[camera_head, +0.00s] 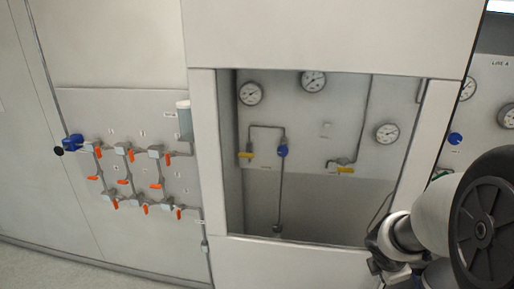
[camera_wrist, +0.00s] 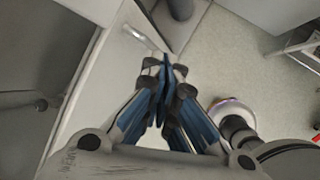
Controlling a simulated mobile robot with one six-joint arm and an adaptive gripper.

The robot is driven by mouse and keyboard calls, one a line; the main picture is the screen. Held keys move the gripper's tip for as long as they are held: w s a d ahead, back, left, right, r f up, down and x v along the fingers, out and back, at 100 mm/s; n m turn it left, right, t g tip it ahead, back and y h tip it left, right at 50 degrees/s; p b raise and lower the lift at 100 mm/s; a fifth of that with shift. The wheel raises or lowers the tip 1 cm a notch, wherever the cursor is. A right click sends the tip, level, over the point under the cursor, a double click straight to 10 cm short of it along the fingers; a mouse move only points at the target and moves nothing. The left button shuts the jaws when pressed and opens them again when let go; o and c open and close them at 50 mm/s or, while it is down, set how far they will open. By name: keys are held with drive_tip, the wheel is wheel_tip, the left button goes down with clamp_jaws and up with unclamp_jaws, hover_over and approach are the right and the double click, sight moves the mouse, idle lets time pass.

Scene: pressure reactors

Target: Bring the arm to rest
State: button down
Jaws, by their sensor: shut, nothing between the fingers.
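My gripper (camera_wrist: 165,68) shows in the wrist view with its blue-padded fingers brought together at the tips, holding nothing. It points down past a pale cabinet front with a light bar handle (camera_wrist: 140,36), over the floor; I cannot tell whether it is apart from the handle. In the head view my arm (camera_head: 425,220) is at the lower right, in front of the right edge of the windowed cabinet. The gripper's fingers cannot be made out in that view.
A windowed cabinet (camera_head: 205,140) holds gauges (camera_head: 313,81), pipes and yellow-handled valves (camera_head: 345,170). A panel (camera_head: 75,110) with several orange-handled valves (camera_head: 124,181) is to the left. In the wrist view, speckled floor (camera_wrist: 245,70) is open at the right, with a shelf or cart (camera_wrist: 300,42) at the edge.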

drive_tip(key=s+a+f+m+y+b, duration=0.2)
drive_tip(key=s+a+f+m+b, duration=0.1)
drive_tip(key=s+a+m+b, duration=0.5)
drive_tip(key=s+a+f+m+t+y+b, duration=0.1)
drive_tip(key=s+a+f+m+y+b, duration=0.1)
drive_tip(key=s+a+m+b, duration=0.7)
drive_tip(key=s+a+f+m, duration=0.1)
drive_tip(key=s+a, duration=0.1)
drive_tip(key=a, duration=0.1)
drive_tip(key=shift+s+a+m+y, duration=0.2)
drive_tip(key=shift+a+m+y, duration=0.1)
drive_tip(key=shift+a+y, duration=0.1)
drive_tip(key=shift+d+f, duration=0.1)
drive_tip(key=shift+d, duration=0.05)
